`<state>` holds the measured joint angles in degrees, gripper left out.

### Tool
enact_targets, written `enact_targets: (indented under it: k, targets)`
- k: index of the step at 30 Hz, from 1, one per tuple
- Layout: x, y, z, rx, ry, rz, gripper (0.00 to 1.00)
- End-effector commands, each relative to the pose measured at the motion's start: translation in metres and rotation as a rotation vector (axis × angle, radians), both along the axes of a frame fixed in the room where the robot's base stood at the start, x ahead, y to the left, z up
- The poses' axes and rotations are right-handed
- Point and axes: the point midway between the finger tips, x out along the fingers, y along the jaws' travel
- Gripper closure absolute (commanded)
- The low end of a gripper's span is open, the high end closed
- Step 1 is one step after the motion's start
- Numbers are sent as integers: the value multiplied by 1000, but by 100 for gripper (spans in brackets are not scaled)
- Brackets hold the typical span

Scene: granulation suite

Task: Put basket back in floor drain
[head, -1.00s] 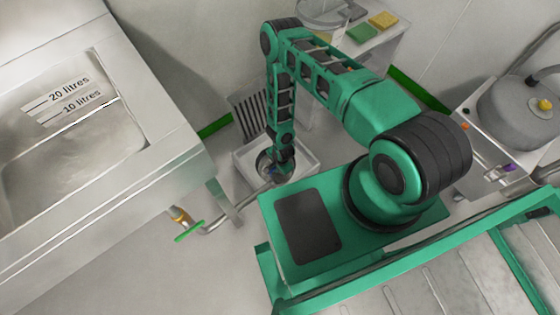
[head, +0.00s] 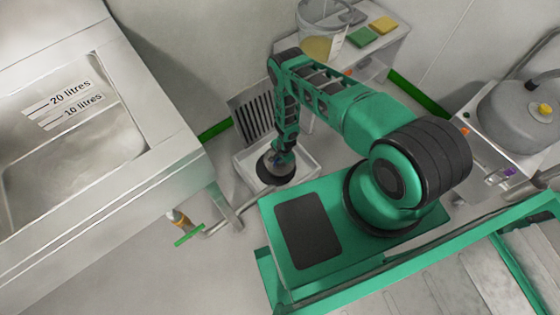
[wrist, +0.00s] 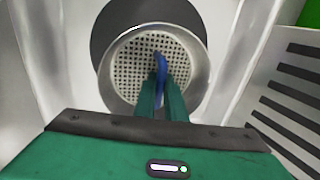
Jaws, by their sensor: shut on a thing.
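The drain basket (wrist: 130,68) is a round steel strainer with a perforated floor and a blue handle (wrist: 161,72). My gripper (wrist: 162,92) is shut on the blue handle. The dark round opening of the floor drain (wrist: 104,28) shows behind the basket in the wrist view, and the basket covers most of it but sits off to one side. In the head view my gripper (head: 284,153) is low over the white square drain basin, with the dark drain opening (head: 268,174) below it. I cannot tell whether the basket touches the drain.
A slotted grate (head: 254,112) leans behind the white basin (head: 307,168). A bucket (head: 320,42) and coloured sponges (head: 383,25) stand on a shelf at the back.

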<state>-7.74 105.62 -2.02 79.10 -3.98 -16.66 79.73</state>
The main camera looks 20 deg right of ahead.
Motion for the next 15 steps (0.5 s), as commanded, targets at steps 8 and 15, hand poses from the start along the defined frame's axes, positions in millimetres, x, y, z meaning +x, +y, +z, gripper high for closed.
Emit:
enact_targets:
  k: [8,15]
  targets:
    - [1,-1,-16,-1,-1,0,100]
    - [0,-1,-17,-1,0,0,100]
